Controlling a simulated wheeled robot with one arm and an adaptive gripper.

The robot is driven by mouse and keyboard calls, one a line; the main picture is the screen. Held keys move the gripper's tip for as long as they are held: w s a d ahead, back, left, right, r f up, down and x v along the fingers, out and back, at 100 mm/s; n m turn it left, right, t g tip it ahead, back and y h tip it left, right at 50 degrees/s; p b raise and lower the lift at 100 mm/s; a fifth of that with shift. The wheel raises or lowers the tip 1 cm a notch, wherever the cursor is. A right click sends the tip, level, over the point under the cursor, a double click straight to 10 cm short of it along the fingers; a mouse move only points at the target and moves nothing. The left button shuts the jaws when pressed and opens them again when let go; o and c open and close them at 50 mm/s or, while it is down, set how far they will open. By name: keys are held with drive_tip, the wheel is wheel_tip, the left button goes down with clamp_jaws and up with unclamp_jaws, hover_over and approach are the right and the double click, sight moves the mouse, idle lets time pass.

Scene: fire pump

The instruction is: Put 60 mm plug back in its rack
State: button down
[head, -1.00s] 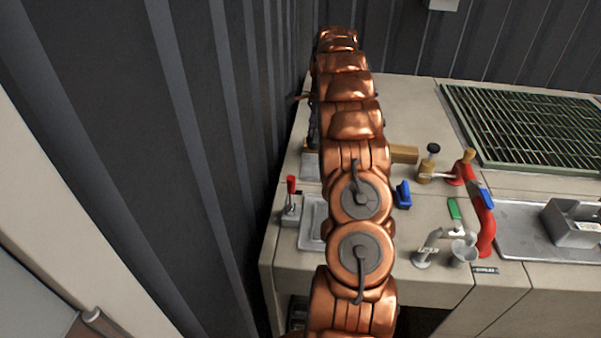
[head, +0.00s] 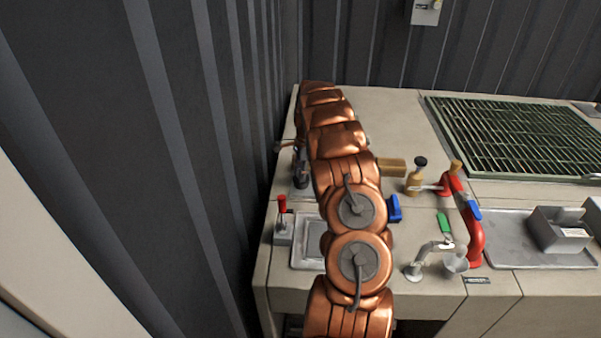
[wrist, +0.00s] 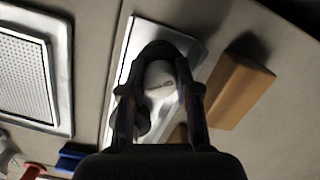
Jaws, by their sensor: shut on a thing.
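In the wrist view my gripper (wrist: 162,62) has its dark fingers closed around a pale, rounded piece (wrist: 158,76), which looks like the plug. A small dark mark shows on it, too small to read. The fingers hide its sides and lower part. Behind it lies a light metal plate or tray (wrist: 141,36) on the bench; I cannot tell whether it is the rack, or whether the plug touches it. In the head view my copper arm reaches over the bench's left end and hides most of the gripper and the plug.
A wooden block (wrist: 240,90) lies right of the gripper; it also shows in the head view (head: 391,167). A tray with a perforated insert (wrist: 25,75) lies left. A red lever (head: 282,204), blue handle (head: 394,208), red pipe (head: 475,235) and green grating (head: 520,135) are on the bench. A ribbed wall stands close left.

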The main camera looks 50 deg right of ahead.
drive_tip(key=shift+f, duration=0.5)
drive_tip(key=shift+f, duration=0.15)
drive_tip(key=c, duration=1.1)
unclamp_jaws()
drive_tip(key=r+b, duration=0.1)
drive_tip(key=r, duration=0.3)
drive_tip(key=r+b, duration=0.1)
drive_tip(key=r, duration=0.3)
drive_tip(key=d+r+b, duration=0.1)
drive_tip(key=r+b, duration=0.1)
drive_tip(key=r, duration=0.2)
drive_tip(key=shift+s+d+r, duration=0.1)
drive_tip(key=shift+s, duration=0.3)
